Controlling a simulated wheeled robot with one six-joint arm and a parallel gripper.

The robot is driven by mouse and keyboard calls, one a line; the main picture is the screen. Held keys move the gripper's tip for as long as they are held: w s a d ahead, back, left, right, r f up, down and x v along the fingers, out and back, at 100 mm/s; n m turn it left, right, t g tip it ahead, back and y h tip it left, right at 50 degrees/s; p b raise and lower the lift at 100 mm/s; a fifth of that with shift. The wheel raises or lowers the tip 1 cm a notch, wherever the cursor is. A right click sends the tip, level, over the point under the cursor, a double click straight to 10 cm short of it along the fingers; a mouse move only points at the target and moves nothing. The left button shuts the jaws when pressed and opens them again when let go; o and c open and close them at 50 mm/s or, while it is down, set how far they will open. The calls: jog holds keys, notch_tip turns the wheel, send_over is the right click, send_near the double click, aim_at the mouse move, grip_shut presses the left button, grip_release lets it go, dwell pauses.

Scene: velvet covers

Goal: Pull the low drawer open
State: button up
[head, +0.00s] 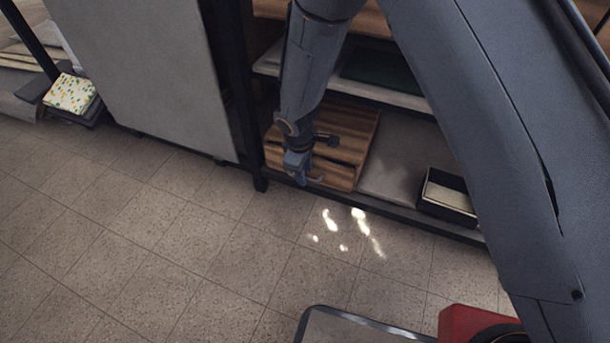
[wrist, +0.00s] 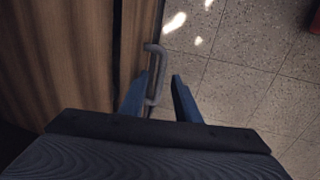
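The low drawer is part of a striped wooden unit (head: 348,125) on the bottom shelf in the head view. In the wrist view its wooden top (wrist: 60,50) fills the left side. A grey bar handle (wrist: 157,75) sticks out from its front edge over the floor. My gripper (head: 305,178) is at the front of the unit, pointing down. In the wrist view my gripper (wrist: 160,85) is open, with the handle between its two blue fingers. The left finger is close to the handle and the drawer front; the right finger is clear of the handle on the outer side.
A dark open box (head: 447,195) sits on the shelf to the right. A grey panel (head: 145,70) stands to the left, and a patterned box (head: 70,93) farther left. The tiled floor (head: 200,240) in front of the shelf is clear.

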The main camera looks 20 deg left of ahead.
jog(key=shift+w+f, duration=0.1)
jog(key=shift+f, duration=0.45)
grip_shut()
